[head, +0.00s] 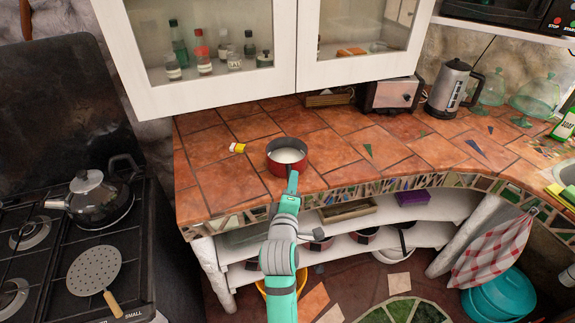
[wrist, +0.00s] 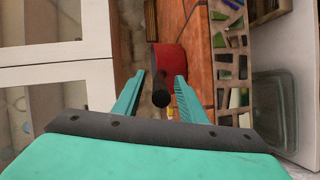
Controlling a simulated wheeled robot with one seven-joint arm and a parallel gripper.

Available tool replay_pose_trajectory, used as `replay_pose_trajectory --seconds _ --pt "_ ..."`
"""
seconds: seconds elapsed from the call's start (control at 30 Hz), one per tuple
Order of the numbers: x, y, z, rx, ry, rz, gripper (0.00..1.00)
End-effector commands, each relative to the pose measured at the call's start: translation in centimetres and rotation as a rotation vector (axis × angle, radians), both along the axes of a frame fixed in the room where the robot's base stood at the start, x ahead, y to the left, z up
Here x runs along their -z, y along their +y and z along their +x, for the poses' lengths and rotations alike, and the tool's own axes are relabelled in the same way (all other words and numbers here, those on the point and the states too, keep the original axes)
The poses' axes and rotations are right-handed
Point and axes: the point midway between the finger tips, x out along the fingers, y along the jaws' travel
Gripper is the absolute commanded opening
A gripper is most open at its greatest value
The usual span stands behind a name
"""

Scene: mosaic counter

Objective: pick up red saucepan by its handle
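The red saucepan (head: 288,156) with a whitish inside stands on the tiled counter near its front edge in the head view. In the wrist view its red side (wrist: 168,56) shows beyond my gripper. Its dark handle (wrist: 161,92) points toward the wrist camera, its round end lying between the two fingers. My gripper (wrist: 157,88) is open, with one teal finger on each side of the handle and gaps visible. In the head view my gripper (head: 292,183) is at the pan's front side and hides most of the handle.
A small yellow-and-white item (head: 237,147) lies left of the pan. A toaster (head: 390,94) and kettle (head: 452,88) stand at the back right. White cabinets (head: 215,82) hang above. The stove (head: 70,240) is at left. Open shelves (head: 355,225) lie below the counter edge.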

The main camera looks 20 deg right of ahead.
Motion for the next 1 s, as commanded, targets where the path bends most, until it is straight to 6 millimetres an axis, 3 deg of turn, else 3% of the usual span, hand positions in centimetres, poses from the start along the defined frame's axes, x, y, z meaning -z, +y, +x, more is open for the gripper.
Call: replay_pose_trajectory --seconds 0.3,0.47,1.0 --pt "0.15 -0.25 0.47 0.000 0.001 0.000 0.38" --pt "0.15 -0.24 0.47 0.000 0.001 0.000 0.00" --pt "0.16 -0.21 0.46 0.000 0.001 0.000 0.00"
